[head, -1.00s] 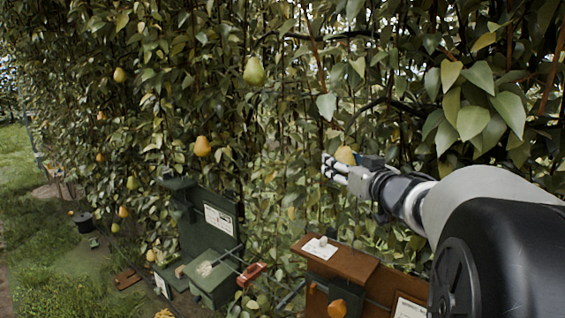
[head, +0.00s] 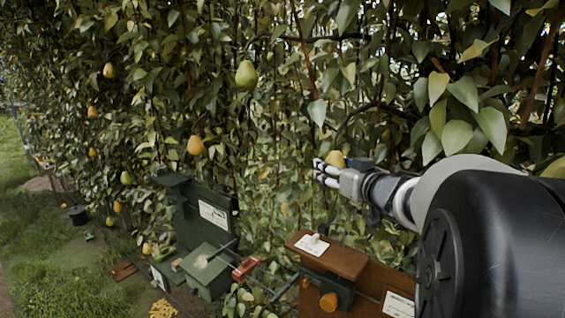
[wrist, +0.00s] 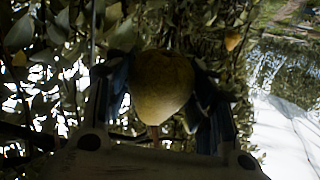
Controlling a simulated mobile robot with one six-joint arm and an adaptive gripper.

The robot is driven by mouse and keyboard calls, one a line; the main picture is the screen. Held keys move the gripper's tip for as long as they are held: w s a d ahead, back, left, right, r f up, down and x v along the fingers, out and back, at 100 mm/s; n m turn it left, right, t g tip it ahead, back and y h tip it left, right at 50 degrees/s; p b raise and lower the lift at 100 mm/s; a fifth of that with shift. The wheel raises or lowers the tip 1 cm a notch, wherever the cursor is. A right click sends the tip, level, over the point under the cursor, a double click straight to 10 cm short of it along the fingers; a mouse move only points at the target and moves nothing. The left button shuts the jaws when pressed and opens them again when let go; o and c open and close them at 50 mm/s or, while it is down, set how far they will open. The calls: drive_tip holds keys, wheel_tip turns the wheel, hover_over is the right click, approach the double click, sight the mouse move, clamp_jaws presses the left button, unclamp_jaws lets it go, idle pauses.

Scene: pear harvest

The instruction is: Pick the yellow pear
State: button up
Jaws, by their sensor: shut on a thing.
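The yellow pear (wrist: 162,88) sits between the two dark fingers of my gripper (wrist: 162,95) in the wrist view, with a finger against each side. In the head view the pear (head: 335,158) shows as a small yellow shape behind my gripper (head: 328,171), which partly hides it. My gripper is shut on this pear, in front of the foliage at right of centre. A thin stem-like piece shows below the pear in the wrist view. I cannot tell whether the pear is still joined to the branch.
A green pear (head: 246,75) and an orange pear (head: 195,145) hang to the left. Below stand a green box (head: 207,272) with a raised panel and a brown wooden box (head: 330,256). Dense leaves surround my gripper. Grass is open at far left.

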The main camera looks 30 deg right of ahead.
drive_tip(key=shift+s, duration=0.1)
idle(0.3)
drive_tip(key=shift+s+a+r+m+g, duration=0.1)
drive_tip(key=shift+s+a+m+g, duration=0.25)
drive_tip(key=shift+g, duration=0.55)
drive_tip(key=shift+d, duration=0.1)
drive_tip(key=shift+s+a+r+g+y, duration=0.2)
drive_tip(key=shift+s+a+g+y, duration=0.1)
drive_tip(key=shift+s+g+y, duration=0.3)
drive_tip(key=shift+w, duration=0.1)
drive_tip(key=shift+s+a+r+m+g, duration=0.25)
drive_tip(key=shift+s+m+g, duration=0.1)
drive_tip(key=shift+g, duration=0.45)
